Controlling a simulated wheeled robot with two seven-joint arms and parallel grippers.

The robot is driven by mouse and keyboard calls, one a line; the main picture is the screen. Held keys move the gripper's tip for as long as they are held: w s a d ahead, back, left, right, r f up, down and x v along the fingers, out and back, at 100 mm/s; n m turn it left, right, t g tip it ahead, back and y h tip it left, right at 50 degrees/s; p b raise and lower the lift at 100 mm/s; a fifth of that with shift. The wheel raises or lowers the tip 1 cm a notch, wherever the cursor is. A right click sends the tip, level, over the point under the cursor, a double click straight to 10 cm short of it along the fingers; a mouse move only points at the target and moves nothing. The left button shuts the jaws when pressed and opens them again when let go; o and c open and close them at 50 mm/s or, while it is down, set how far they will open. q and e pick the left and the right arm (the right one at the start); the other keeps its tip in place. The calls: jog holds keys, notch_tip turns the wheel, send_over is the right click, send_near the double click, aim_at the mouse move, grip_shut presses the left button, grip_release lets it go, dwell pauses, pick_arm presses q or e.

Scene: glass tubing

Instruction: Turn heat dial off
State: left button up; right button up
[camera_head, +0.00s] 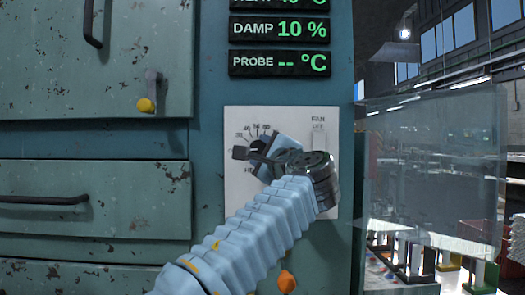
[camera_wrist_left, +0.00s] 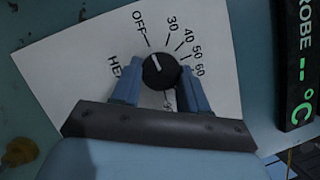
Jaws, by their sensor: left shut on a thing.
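The heat dial (camera_wrist_left: 160,71) is a round black knob with a white pointer line on a pale panel (camera_wrist_left: 80,60). In the left wrist view its pointer aims up and left, roughly toward the OFF mark and away from 30, 40, 50 and 60. My left gripper (camera_wrist_left: 160,92) has one blue finger on each side of the dial and is shut on it. In the head view my left gripper (camera_head: 272,157) and wrist cover much of the dial and the panel (camera_head: 235,190). My right gripper is not in view.
Displays for DAMP (camera_head: 279,29) and PROBE (camera_head: 279,64) sit above the panel. An orange knob (camera_head: 286,281) is below, and a yellow knob (camera_head: 145,105) is on the left door. Handles stick out at left. A clear pane (camera_head: 430,170) stands at right.

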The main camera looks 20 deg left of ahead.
pick_arm(q)
jog(key=o, duration=1.1)
jog(key=shift+c, duration=0.2)
jog(key=shift+s, duration=0.1)
jog(key=shift+s+d+f, duration=0.2)
jog(key=shift+d, duration=0.05)
jog(key=b+v, duration=0.4)
jog(key=v, duration=0.9)
jog(key=shift+s, duration=0.1)
